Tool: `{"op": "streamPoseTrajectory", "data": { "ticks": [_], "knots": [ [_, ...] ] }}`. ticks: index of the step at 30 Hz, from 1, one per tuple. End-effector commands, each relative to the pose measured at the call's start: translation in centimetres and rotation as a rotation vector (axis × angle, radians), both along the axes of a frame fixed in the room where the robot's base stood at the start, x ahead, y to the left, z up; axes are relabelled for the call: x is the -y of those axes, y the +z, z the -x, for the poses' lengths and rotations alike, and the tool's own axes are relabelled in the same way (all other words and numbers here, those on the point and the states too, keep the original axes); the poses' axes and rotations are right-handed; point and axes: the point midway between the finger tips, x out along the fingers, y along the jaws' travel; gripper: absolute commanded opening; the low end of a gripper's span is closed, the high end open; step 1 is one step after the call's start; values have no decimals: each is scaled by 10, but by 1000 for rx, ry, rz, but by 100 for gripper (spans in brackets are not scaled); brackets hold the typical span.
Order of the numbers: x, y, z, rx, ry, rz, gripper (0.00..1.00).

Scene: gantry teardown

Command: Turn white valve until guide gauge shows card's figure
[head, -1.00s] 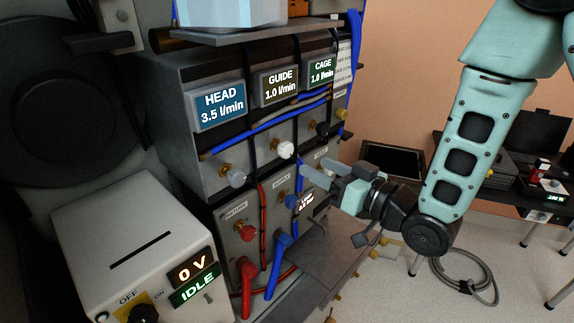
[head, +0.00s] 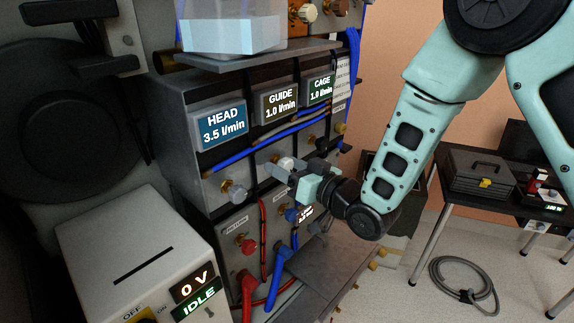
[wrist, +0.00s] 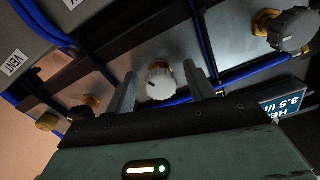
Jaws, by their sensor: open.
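The white valve (wrist: 160,80) is a pale knob on a brass stem, between the two fingers of my gripper (wrist: 161,73) in the wrist view. The fingers are open around it, with a visible gap on each side. In the head view my gripper partly covers the white valve (head: 285,164). The guide gauge (head: 280,106) reads 1.0 l/min, between the head gauge (head: 221,124) at 3.5 l/min and the cage gauge (head: 320,88) at 1.0 l/min. A white sheet with lines of print (head: 342,78) is at the panel's right edge; its text is unreadable, and I cannot tell if it is the card.
A grey knob (head: 233,192) is left of the white valve. Blue hoses (head: 240,157) cross the panel. A box showing 0 V and IDLE (head: 131,260) is at lower left.

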Motion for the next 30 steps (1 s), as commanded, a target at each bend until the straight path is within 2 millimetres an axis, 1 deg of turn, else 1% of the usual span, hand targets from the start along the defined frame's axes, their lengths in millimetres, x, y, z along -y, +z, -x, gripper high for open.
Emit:
{"op": "streamPoseTrajectory", "data": {
  "ticks": [2,3,4,7,8,14,20,30],
  "knots": [
    [0,0,0,0,0,0,54],
    [0,0,0,0,0,0,48],
    [0,0,0,0,0,0,40],
    [0,0,0,0,0,0,12],
    [0,0,0,0,0,0,9],
    [0,-1,0,5,0,3,9],
    [0,-3,0,45,0,38,9],
    [1,-7,0,230,-1,208,9]
  ]
}}
